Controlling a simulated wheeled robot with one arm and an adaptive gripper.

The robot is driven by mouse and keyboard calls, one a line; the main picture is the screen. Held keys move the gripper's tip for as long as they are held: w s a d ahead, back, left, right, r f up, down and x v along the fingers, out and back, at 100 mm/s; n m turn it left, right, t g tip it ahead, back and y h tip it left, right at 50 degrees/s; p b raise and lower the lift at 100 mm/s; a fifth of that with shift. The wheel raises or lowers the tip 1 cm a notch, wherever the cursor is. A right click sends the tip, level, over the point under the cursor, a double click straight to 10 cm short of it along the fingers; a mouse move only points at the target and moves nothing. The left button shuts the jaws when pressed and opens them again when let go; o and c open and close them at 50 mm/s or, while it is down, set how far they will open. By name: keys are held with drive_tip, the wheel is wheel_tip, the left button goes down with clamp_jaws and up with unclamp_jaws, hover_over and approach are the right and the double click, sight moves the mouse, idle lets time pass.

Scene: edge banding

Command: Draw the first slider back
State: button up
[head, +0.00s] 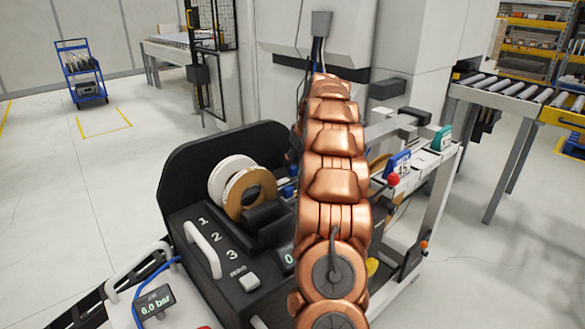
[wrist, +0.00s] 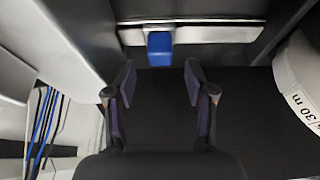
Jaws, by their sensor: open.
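In the wrist view a blue block-shaped knob (wrist: 160,48), which looks like a slider handle, sits on a bright metal rail. My gripper (wrist: 160,72) is open, with its two dark fingers apart and nothing between them. The knob is just beyond the fingertips, roughly centred between them. In the head view my copper arm covers the gripper and much of the machine (head: 170,205). Small blue knobs (head: 288,190) show beside the arm; I cannot tell which is the one in the wrist view.
White and brown tape rolls (head: 250,192) stand on the machine, left of my arm. A white roll marked "30 m" (wrist: 295,80) is close on the right in the wrist view, and a pale wall (wrist: 70,35) on the left. A roller conveyor (head: 515,90) stands at right.

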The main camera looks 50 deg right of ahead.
sight(293, 166)
drive_tip(key=shift+x, duration=1.95)
drive_tip(key=shift+c, duration=0.2)
clamp_jaws()
